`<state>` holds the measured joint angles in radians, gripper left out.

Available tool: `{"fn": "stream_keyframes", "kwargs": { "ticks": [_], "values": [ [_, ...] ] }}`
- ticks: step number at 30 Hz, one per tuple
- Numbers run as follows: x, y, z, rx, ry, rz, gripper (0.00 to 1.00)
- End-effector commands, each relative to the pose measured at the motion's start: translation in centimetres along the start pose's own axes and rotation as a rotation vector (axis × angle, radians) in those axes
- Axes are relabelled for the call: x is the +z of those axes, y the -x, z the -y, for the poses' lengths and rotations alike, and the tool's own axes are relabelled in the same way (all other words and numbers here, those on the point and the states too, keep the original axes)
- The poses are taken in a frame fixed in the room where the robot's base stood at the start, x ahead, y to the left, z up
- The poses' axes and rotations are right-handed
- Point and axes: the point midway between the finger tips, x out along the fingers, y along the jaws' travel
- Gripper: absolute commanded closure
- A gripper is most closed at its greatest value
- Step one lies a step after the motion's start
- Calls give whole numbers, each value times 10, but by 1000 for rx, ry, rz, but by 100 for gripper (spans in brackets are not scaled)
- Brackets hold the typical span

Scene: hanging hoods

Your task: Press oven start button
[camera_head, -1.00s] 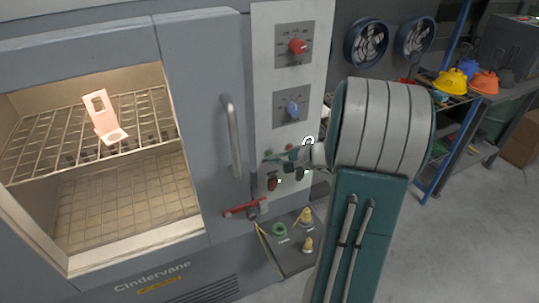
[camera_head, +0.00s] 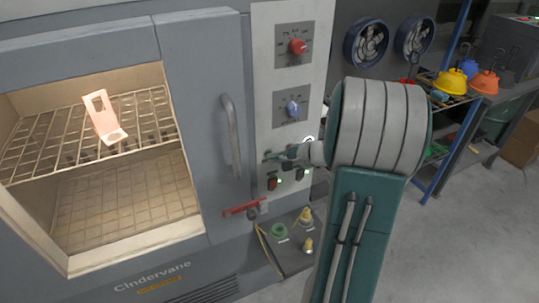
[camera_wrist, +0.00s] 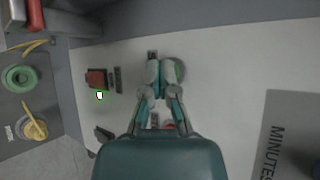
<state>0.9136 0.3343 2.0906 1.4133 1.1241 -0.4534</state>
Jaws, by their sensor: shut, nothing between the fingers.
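The grey oven (camera_head: 190,110) has a pale control panel (camera_head: 262,75) on its right. My gripper (camera_head: 272,156) is shut and empty, with its fingertips at the panel below the blue knob. In the wrist view my gripper (camera_wrist: 160,68) covers part of a round green button (camera_wrist: 179,71). I cannot tell whether the fingertips touch it or whether it is pressed in. A red button (camera_wrist: 168,125) shows partly behind the fingers. A red switch (camera_wrist: 96,78) sits apart from them, with a small green-edged light (camera_wrist: 99,95) beside it.
A red knob (camera_head: 298,47) and the blue knob (camera_head: 293,108) are higher on the panel. The door handle (camera_head: 231,135) stands out to the left. A red-handled lever (camera_head: 245,207) and a ledge with fittings (camera_head: 307,215) lie below. The lit oven chamber holds a pink part (camera_head: 104,118).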

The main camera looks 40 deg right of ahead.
Motion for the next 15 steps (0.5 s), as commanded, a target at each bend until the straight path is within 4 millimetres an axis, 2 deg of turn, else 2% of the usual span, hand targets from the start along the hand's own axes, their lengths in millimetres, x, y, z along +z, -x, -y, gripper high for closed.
{"fn": "stream_keyframes", "kwargs": {
  "ticks": [15],
  "values": [
    [8,11,-8,-1,0,0,100]
  ]
}}
